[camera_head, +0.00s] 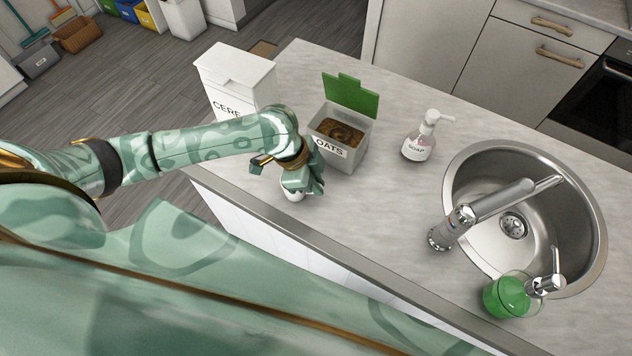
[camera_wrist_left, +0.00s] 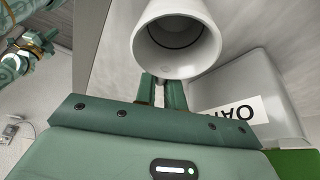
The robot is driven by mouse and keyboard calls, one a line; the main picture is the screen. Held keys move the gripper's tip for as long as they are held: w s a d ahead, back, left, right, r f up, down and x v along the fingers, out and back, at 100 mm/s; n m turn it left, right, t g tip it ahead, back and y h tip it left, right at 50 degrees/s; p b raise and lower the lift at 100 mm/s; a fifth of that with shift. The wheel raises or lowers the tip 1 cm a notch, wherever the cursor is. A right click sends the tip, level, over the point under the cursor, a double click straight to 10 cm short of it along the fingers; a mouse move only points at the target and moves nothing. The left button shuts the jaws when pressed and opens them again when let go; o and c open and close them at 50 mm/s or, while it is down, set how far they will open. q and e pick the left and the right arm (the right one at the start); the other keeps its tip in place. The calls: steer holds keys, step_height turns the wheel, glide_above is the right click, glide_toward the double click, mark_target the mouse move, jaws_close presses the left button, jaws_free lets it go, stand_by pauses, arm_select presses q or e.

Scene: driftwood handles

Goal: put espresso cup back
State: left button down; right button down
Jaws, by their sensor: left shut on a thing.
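A small white cup, the espresso cup (camera_head: 293,196), is near the counter's front edge in the head view, mostly hidden by my left gripper (camera_head: 303,184). In the left wrist view the white cup (camera_wrist_left: 178,12) is large, its round opening facing the camera. My left gripper's two fingers (camera_wrist_left: 163,92) are shut on the near side of the cup's rim or wall. I cannot tell whether the cup touches the counter. Part of my right arm and what looks like its gripper (camera_wrist_left: 36,46) show small at the upper left of the left wrist view.
An oats box (camera_head: 355,155) with a raised green lid stands just behind my left gripper. A white cereal box (camera_head: 235,75) stands behind my left forearm. The counter (camera_head: 370,215) between is clear.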

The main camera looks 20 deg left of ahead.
arm_select(q)
steer(key=shift+f, duration=0.15)
steer(key=c, duration=1.5)
jaws_free()
steer(key=p+v, duration=0.2)
steer(key=v, duration=1)
